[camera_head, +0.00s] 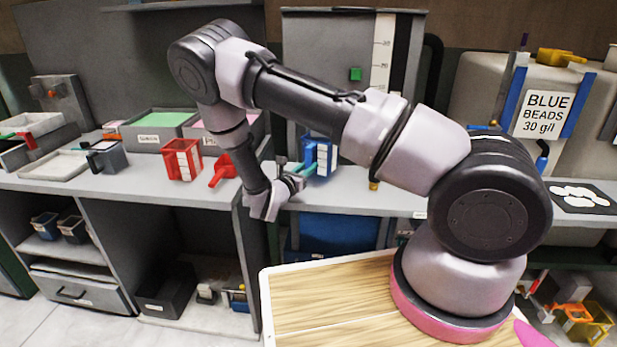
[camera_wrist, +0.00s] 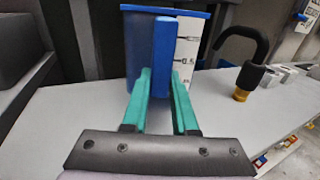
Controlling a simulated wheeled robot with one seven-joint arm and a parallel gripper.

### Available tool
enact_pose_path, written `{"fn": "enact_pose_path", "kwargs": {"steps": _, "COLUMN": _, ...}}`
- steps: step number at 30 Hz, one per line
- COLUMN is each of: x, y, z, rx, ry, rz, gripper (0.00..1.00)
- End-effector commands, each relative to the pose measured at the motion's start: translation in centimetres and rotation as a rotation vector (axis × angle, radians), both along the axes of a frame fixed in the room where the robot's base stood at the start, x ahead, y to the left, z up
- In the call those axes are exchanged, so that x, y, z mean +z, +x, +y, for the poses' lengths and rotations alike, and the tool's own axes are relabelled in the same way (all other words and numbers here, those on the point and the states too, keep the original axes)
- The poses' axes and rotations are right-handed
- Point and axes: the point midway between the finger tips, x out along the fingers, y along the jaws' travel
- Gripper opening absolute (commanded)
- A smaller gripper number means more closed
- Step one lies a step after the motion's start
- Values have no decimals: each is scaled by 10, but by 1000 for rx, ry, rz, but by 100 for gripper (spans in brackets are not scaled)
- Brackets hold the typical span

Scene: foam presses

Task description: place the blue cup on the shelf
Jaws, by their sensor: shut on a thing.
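The blue cup (camera_head: 318,157) is at the grey counter's front middle, below the grey machine in the head view. It has a white scale strip on its side. In the wrist view the blue cup (camera_wrist: 190,27) stands upright straight ahead, with its blue handle towards me. My gripper (camera_head: 298,170), with teal fingers, is shut on that handle; in the wrist view the fingers (camera_wrist: 161,76) sit on either side of it. The cup's base is partly hidden by the fingers, so I cannot tell whether it touches the counter. Lower shelf space (camera_head: 40,247) shows at left under the counter.
Bins with green (camera_head: 160,119) and pink contents are behind. A black hose with a brass end (camera_wrist: 240,94) is right of the cup. The counter (camera_wrist: 235,122) is clear at front right.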

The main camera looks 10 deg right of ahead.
Motion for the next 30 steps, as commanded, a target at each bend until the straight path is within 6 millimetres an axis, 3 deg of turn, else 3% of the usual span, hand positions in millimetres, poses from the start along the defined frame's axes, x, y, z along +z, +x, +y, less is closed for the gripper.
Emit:
{"fn": "enact_pose_path", "kwargs": {"steps": 4, "x": -6, "y": 2, "z": -3, "rx": -1, "ry": -1, "rz": 1, "gripper": 0}}
{"fn": "enact_pose_path", "kwargs": {"steps": 10, "x": -33, "y": 2, "z": -3, "rx": -1, "ry": -2, "rz": 1, "gripper": 0}}
{"fn": "enact_pose_path", "kwargs": {"steps": 21, "x": -38, "y": 2, "z": -2, "rx": 0, "ry": -1, "rz": 0, "gripper": 0}}
{"fn": "enact_pose_path", "kwargs": {"steps": 22, "x": -38, "y": 2, "z": -2, "rx": 0, "ry": -1, "rz": 0, "gripper": 34}}
{"fn": "enact_pose_path", "kwargs": {"steps": 24, "x": -38, "y": 2, "z": -2, "rx": 0, "ry": -1, "rz": 0, "gripper": 57}}
{"fn": "enact_pose_path", "kwargs": {"steps": 30, "x": -38, "y": 2, "z": -2, "rx": 0, "ry": -1, "rz": 0, "gripper": 57}}
